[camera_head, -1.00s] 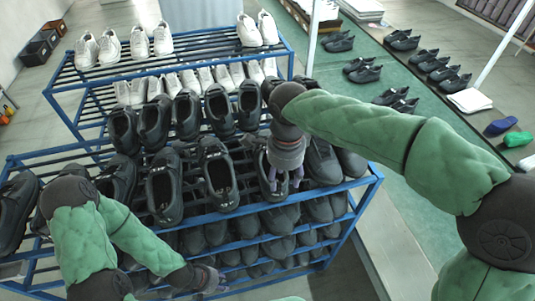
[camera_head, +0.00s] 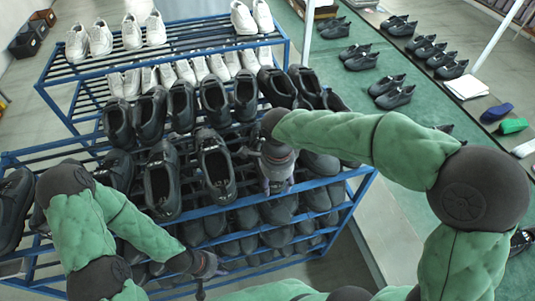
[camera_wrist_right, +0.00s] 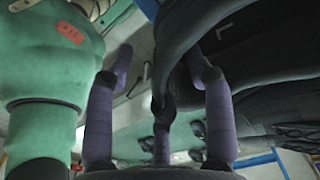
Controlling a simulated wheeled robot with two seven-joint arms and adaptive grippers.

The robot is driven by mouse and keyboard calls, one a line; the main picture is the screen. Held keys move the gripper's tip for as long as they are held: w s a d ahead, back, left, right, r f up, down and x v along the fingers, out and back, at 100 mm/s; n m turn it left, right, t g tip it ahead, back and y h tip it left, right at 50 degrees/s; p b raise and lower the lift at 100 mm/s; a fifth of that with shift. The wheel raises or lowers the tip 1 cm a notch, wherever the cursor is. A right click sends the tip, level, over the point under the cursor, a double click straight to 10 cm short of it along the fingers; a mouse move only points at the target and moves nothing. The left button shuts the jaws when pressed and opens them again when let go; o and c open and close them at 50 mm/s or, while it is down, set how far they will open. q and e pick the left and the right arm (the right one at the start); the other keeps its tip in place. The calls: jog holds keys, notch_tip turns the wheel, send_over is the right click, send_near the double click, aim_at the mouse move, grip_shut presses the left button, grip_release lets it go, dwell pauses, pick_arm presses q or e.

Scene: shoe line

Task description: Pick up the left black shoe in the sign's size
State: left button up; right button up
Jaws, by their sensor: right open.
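Black shoes stand in rows on the blue rack's upper shelves. In the front row a black shoe (camera_head: 161,185) and another black shoe (camera_head: 215,170) show clearly. My right gripper (camera_head: 272,184) is at the front row, right of that second shoe, and partly hides the shoes there. In the right wrist view the purple fingers of this gripper (camera_wrist_right: 162,95) are spread, with a dark shoe (camera_wrist_right: 260,50) close at the right finger. I cannot tell whether they touch. My left gripper (camera_head: 204,270) hangs empty in front of the lower shelf. No size sign is readable.
White shoes (camera_head: 131,32) stand on the rack's upper back tiers. The blue rack frame (camera_head: 262,196) runs along the front edge, with more dark shoes below. More black shoes (camera_head: 394,92) stand on the floor at the right.

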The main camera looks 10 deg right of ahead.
jog(key=shift+w+f, duration=0.1)
jog(key=shift+f, duration=0.75)
jog(key=shift+c, duration=0.3)
jog(key=shift+r, duration=0.1)
grip_shut()
